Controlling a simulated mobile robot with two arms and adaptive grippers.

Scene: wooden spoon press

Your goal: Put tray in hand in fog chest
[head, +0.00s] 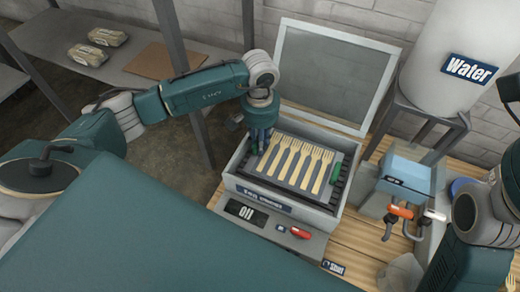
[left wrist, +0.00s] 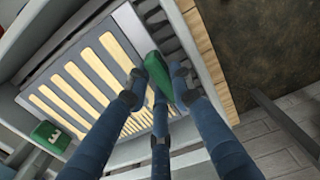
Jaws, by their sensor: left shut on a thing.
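The tray (head: 326,178) is a grey plate with a row of pale wooden forks and a green handle at each end. It lies inside the walls of the fog chest (head: 285,199), a grey box with its glazed lid (head: 328,75) standing open. My left gripper (head: 261,143) reaches down at the chest's left side. In the left wrist view its blue fingers (left wrist: 160,88) are shut on one green tray handle (left wrist: 158,72). The far handle (left wrist: 50,137) is free. I cannot tell whether the tray's underside rests on anything. My right gripper is out of view.
Dark slotted strips (left wrist: 175,38) line the chest inside. A switch panel (head: 270,225) with a red-handled switch is in front. A blue-grey press (head: 404,177) and a white water tank (head: 450,55) stand right. A shelf (head: 60,42) with packets is at back left.

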